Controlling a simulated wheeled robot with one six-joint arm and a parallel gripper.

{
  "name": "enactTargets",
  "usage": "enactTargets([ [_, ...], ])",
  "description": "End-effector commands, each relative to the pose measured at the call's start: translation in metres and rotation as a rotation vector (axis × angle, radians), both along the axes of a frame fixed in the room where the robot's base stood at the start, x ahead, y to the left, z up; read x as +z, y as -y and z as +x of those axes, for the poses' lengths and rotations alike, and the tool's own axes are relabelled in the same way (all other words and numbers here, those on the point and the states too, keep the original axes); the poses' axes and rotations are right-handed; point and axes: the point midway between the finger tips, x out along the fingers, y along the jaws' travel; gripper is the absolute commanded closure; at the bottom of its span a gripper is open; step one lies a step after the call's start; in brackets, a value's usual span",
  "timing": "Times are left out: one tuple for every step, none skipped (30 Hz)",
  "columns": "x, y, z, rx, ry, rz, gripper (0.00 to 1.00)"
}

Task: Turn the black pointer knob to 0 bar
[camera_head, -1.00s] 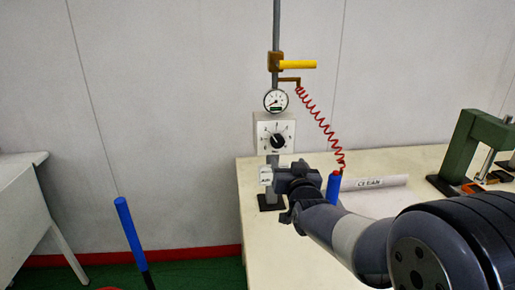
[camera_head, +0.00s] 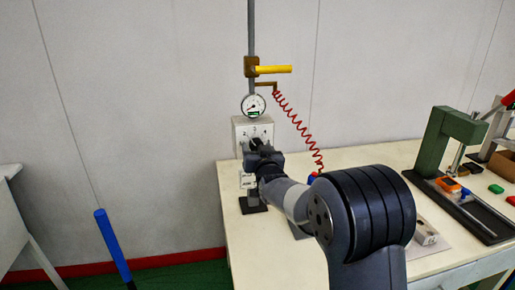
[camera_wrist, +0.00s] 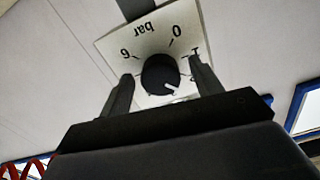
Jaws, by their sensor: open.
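The black pointer knob (camera_wrist: 160,75) sits on a pale square dial plate (camera_wrist: 120,44), which appears upside down and tilted in the wrist view. Its white mark points to the lower right, past the 1 and away from the 0. My gripper (camera_wrist: 160,72) is open, with one finger on each side of the knob. I cannot tell whether either finger touches it. In the head view my gripper (camera_head: 256,158) is in front of the plate (camera_head: 241,131) and hides most of the knob.
A round gauge (camera_head: 253,106) is above the plate on a grey post (camera_head: 251,30). A yellow-handled valve (camera_head: 272,70) and a coiled red hose (camera_head: 297,127) are near it. A green press (camera_head: 437,142) stands on the table (camera_head: 372,157) at right. A blue-handled rod (camera_head: 112,246) stands at left.

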Motion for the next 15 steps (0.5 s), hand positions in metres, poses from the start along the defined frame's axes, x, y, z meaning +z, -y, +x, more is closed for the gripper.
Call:
enactTargets([
  [-0.0002,-0.0001,0.0008,0.000,-0.001,0.000,0.39],
  [-0.0003,-0.0002,0.0010,0.000,-0.001,0.000,0.39],
  [-0.0002,-0.0002,0.0011,0.000,-0.001,0.000,0.39],
  [-0.0003,-0.0002,0.0010,0.000,-0.001,0.000,0.39],
  [-0.0003,-0.0002,0.0010,0.000,-0.001,0.000,0.39],
  [-0.0003,-0.0002,0.0009,0.000,-0.001,0.000,0.39],
  [-0.0002,-0.0002,0.0009,0.000,-0.001,0.000,0.39],
  [-0.0002,-0.0002,0.0009,0.000,0.000,0.000,0.39],
  [-0.0002,-0.0001,0.0008,0.000,0.000,0.000,0.42],
  [-0.0002,-0.0002,0.0008,0.000,0.000,0.000,0.45],
  [-0.0002,-0.0002,0.0008,0.000,0.000,0.000,0.47],
  [-0.0002,-0.0002,0.0007,0.000,0.000,0.000,0.50],
  [-0.0001,-0.0002,0.0007,0.000,0.000,0.000,0.53],
  [-0.0001,-0.0002,0.0007,0.000,0.000,0.000,0.55],
  [-0.0001,-0.0002,0.0007,0.000,0.000,0.000,0.58],
])
